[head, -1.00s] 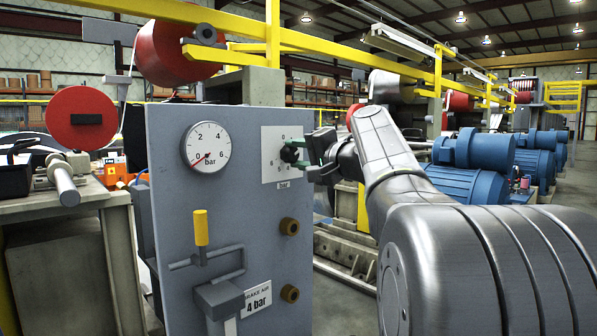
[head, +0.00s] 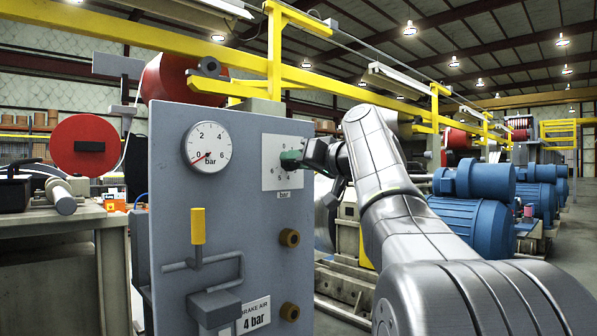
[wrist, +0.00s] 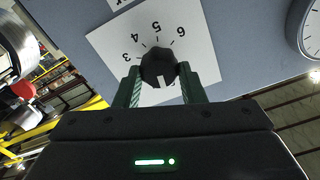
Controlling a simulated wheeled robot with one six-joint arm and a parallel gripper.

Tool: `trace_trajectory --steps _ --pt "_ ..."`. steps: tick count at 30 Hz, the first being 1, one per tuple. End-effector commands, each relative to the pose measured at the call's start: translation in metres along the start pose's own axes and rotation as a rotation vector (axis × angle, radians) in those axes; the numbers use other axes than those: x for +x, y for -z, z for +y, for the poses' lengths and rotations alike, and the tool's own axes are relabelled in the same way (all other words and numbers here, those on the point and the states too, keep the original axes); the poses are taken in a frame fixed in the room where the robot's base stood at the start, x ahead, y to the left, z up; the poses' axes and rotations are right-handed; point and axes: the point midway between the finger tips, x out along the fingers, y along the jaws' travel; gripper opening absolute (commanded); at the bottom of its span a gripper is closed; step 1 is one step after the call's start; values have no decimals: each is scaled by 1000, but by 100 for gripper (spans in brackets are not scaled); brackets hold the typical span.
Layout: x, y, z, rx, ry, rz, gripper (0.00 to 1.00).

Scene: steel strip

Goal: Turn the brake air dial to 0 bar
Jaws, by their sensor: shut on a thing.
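The brake air dial (wrist: 158,68) is a dark faceted knob on a white square plate (wrist: 105,38) fixed to a grey panel. My gripper (wrist: 160,72) is shut on the knob, one green finger on each side. A white mark on the knob points down in that view, away from the 5; the figure there is hidden. In the head view my gripper (head: 291,160) covers the knob. The round gauge (head: 208,147) has its red needle near 0.
The panel (head: 165,220) also bears a yellow-handled lever (head: 198,226), two brass fittings (head: 289,238) and a brake air label reading 4 bar (head: 254,314). Blue motors (head: 470,205) stand at right, apart from the panel. A yellow rail (head: 150,42) runs above.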

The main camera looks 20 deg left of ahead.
Motion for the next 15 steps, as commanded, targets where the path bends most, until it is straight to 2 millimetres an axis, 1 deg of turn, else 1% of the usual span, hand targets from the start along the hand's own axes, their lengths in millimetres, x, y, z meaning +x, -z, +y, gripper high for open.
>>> trace_trajectory --steps 1,6,15 --pt "1 -4 1 -27 1 -4 14" --pt "1 -3 1 -107 1 -4 14" --pt "1 -2 1 -169 0 -5 14"
